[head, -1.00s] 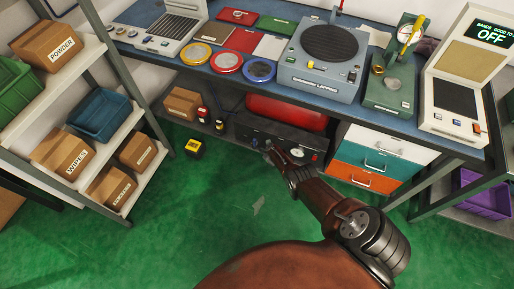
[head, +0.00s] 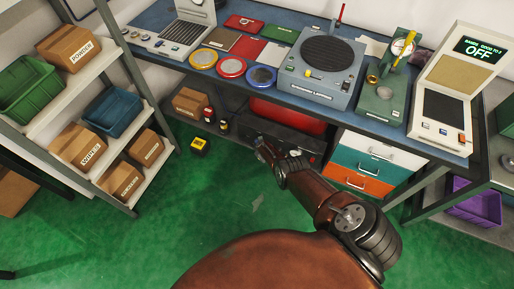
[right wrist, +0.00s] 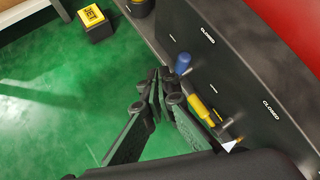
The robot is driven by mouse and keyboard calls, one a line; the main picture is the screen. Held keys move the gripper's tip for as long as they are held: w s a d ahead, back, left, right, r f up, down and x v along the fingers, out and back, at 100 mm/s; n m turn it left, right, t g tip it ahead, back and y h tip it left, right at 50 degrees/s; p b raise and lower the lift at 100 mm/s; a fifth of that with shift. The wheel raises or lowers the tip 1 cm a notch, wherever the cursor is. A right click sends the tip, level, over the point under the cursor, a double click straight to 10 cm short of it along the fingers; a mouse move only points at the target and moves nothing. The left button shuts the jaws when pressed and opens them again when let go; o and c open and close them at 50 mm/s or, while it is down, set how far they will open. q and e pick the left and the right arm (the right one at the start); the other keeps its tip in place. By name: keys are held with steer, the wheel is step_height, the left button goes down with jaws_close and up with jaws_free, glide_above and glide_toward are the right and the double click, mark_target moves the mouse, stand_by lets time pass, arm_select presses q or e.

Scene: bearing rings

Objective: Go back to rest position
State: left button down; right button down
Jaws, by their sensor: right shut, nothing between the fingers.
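My right gripper (head: 261,147) is in front of the dark cabinet under the workbench, at the end of my reddish-brown arm. In the right wrist view the right gripper's fingers (right wrist: 163,82) are together and hold nothing. They are over the green floor beside the dark cabinet panel. My left gripper is not in view.
A blue-topped workbench (head: 222,84) bears a lapping machine (head: 322,72), round trays and instruments. Below it are a dark cabinet (head: 295,143) and coloured drawers (head: 372,161). A shelf with boxes and bins stands left. A yellow-topped block (head: 200,146) sits on the open green floor.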

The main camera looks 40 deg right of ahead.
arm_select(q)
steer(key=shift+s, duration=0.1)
arm_select(e)
steer(key=shift+s+a, duration=0.1)
steer(key=shift+f, duration=0.1)
stand_by(0.4)
